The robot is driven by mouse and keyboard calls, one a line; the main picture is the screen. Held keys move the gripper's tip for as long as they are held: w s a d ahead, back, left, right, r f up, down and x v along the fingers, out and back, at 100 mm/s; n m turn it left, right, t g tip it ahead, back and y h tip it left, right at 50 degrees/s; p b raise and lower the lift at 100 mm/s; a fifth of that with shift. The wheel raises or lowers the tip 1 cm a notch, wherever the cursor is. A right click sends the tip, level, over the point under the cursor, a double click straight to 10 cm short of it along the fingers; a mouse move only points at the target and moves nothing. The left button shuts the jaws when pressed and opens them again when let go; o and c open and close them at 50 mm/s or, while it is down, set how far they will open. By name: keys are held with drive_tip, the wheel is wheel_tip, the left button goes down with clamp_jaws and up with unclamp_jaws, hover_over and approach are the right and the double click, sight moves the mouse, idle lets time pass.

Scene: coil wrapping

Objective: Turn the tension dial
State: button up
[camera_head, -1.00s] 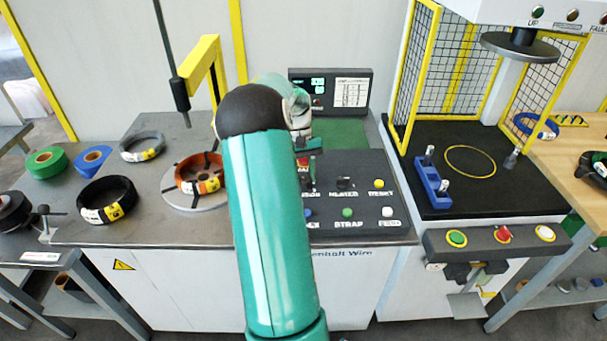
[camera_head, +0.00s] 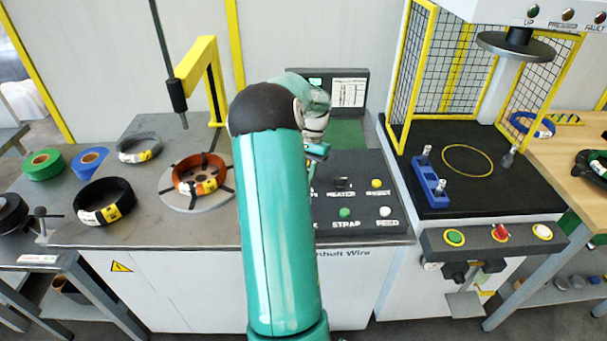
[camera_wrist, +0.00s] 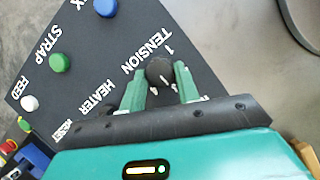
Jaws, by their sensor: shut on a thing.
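The tension dial (camera_wrist: 158,70) is a black round knob beside the white TENSION label on the dark control panel (camera_wrist: 118,38) in the wrist view. My gripper (camera_wrist: 160,84) has its two green fingers on either side of the dial and is shut on it. White marks show around the dial. In the head view the panel (camera_head: 356,213) is partly covered by my arm, and the dial and most of my gripper are hidden behind it.
The HEATER knob (camera_head: 341,183) and several coloured buttons, such as the green STRAP button (camera_head: 345,212), sit close by on the panel. An orange coil (camera_head: 190,172) rests on the round turntable left of my arm. A caged press stands at the right.

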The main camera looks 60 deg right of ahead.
idle(0.3)
drive_tip(key=o, duration=1)
drive_tip(key=shift+c, duration=0.2)
drive_tip(key=shift+r, duration=0.1)
drive_tip(key=v, duration=1.3)
drive_tip(key=shift+s+d+r, duration=0.15)
drive_tip(key=shift+d+r, duration=0.05)
drive_tip(key=shift+r, duration=0.05)
